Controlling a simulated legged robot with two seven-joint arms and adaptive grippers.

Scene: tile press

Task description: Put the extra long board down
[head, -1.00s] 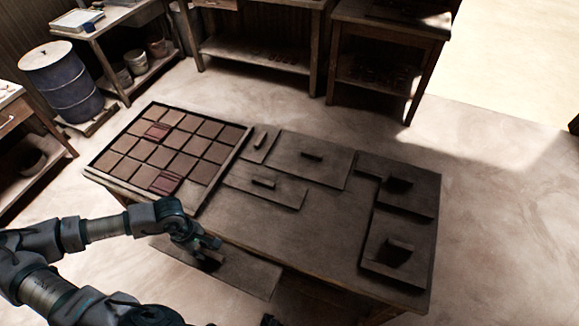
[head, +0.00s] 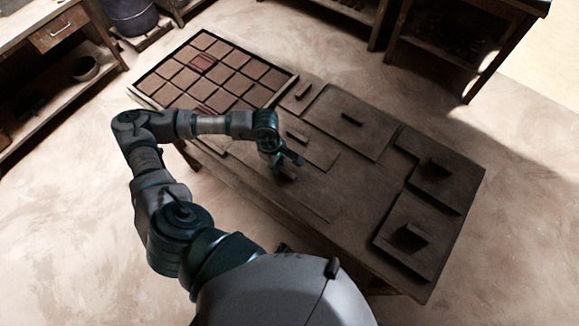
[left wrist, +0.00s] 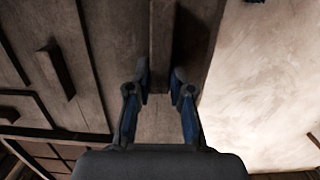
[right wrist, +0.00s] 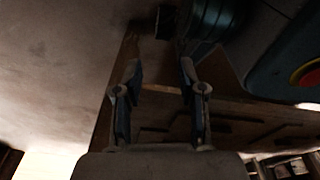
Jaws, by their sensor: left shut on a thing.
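The extra long board (head: 306,198) is a flat dark-brown board partly hidden by my left arm in the head view, over the table's near-left part. I cannot tell whether it touches the tabletop. My left gripper (head: 288,168) is shut on its raised handle. In the left wrist view the handle (left wrist: 161,45) runs between the fingertips of the left gripper (left wrist: 160,82). My right gripper (right wrist: 160,80) has its fingers apart with nothing between them, low beside the table; my arm and body hide it in the head view.
The table (head: 350,240) carries a tile tray (head: 285,88) at far left. A handled board (head: 325,152) lies just beyond the held board, a larger one (head: 365,135) behind it, and boards with blocks (head: 400,262) at right. Bare tabletop shows at the near middle.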

